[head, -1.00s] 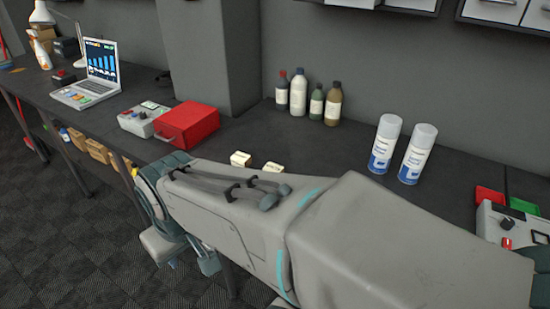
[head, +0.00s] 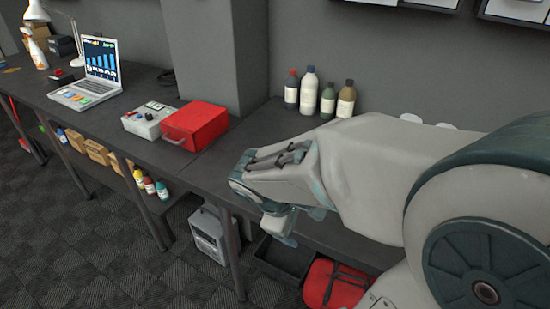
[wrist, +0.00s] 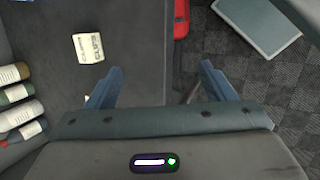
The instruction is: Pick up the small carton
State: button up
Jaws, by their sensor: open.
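A small cream carton (wrist: 88,48) with dark print lies on the dark bench top (wrist: 135,50) in the wrist view. It is ahead of my left fingertip and outside the gap between the fingers. My gripper (wrist: 160,82) is open and empty, with its fingers spread near the bench's front edge. In the head view, my forearm and wrist reach over the bench and hide the carton. Only one such carton shows now.
Several bottles (head: 310,91) stand by the wall and also show at the left of the wrist view. A red case (head: 196,124), a grey control box (head: 149,119) and a laptop (head: 101,62) stand further left. A grey box (head: 214,236) and red bag (head: 331,283) are below.

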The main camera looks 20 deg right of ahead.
jog(key=w+n+h, duration=0.1)
jog(key=w+n, duration=0.1)
jog(key=w+d+f+n+t+h, duration=0.1)
jog(key=w+n+h, duration=0.1)
jog(key=n, duration=0.1)
jog(key=w+d+n+t+h, duration=0.1)
jog(key=w+n, duration=0.1)
jog(key=n, duration=0.1)
jog(key=shift+w+f, duration=0.3)
jog(key=w+a+n+t, duration=0.1)
jog(key=w+n, duration=0.1)
jog(key=n, duration=0.1)
jog(key=w+a+n+t+h, duration=0.1)
jog(key=w+n+t, duration=0.1)
jog(key=w+n, duration=0.1)
jog(key=w+a+f+n+t, duration=0.1)
jog(key=w+n, duration=0.1)
jog(key=n, duration=0.1)
jog(key=shift+w+t, duration=0.25)
jog(key=shift+t, duration=0.15)
jog(key=shift+w+f+n, duration=0.2)
jog(key=shift+w+n, duration=0.1)
jog(key=x, duration=1.3)
jog(key=shift+w+d+r, duration=0.1)
jog(key=shift+w+r, duration=0.15)
jog(key=c, duration=1.1)
